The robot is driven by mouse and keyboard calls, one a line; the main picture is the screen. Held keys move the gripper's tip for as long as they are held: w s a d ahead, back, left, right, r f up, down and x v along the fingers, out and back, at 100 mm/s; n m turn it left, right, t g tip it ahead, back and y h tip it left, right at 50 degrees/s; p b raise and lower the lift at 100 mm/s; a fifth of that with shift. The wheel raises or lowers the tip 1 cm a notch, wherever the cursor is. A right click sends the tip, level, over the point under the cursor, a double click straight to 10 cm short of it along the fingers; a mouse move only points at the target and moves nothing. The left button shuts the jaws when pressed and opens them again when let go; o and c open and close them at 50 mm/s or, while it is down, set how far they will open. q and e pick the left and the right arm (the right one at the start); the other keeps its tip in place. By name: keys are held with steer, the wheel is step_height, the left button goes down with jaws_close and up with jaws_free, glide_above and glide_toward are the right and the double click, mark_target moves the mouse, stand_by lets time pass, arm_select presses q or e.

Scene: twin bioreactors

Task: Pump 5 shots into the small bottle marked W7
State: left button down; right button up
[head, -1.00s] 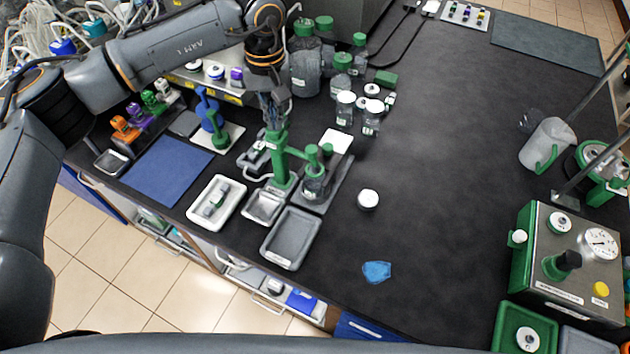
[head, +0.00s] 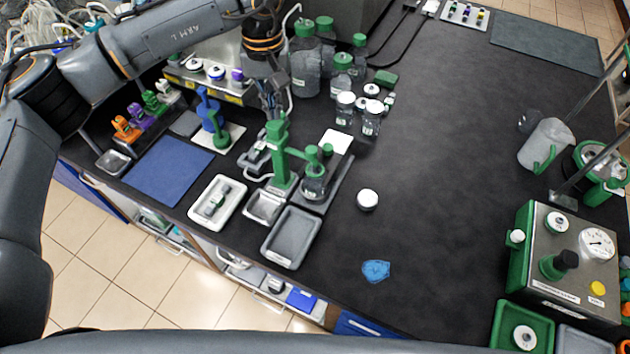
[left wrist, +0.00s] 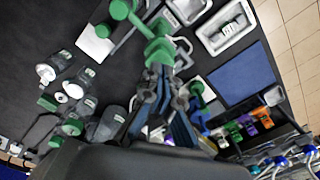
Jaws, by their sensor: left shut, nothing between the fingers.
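The green pump dispenser (head: 278,150) stands on the black bench with its arm reaching right over a small clear bottle (head: 314,187). The bottle sits on a grey base under the arm's end. I cannot read a W7 mark on it. My left gripper (head: 272,112) is shut and empty, pointing down just above the pump's head. In the left wrist view, its fingertips (left wrist: 158,72) are close to the green pump head (left wrist: 158,52); I cannot tell whether they touch. My right gripper is not in view.
A grey tray (head: 270,250) and a white tray (head: 195,214) lie in front of the pump. Clear bottles with white caps (head: 371,120) and large green-capped bottles (head: 305,72) stand behind. A blue stand (head: 209,112) is to the left.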

mark_target(275, 123)
arm_select(q)
steer(key=shift+f, duration=0.15)
steer(key=shift+f+b, duration=1.75)
steer(key=shift+f, duration=0.15)
steer(key=shift+r, duration=0.1)
steer(key=shift+r+p, duration=0.75)
steer(key=shift+r, duration=1.2)
steer(key=shift+f+b, duration=1.7)
steer(key=shift+f, duration=0.35)
steer(key=shift+r, duration=0.2)
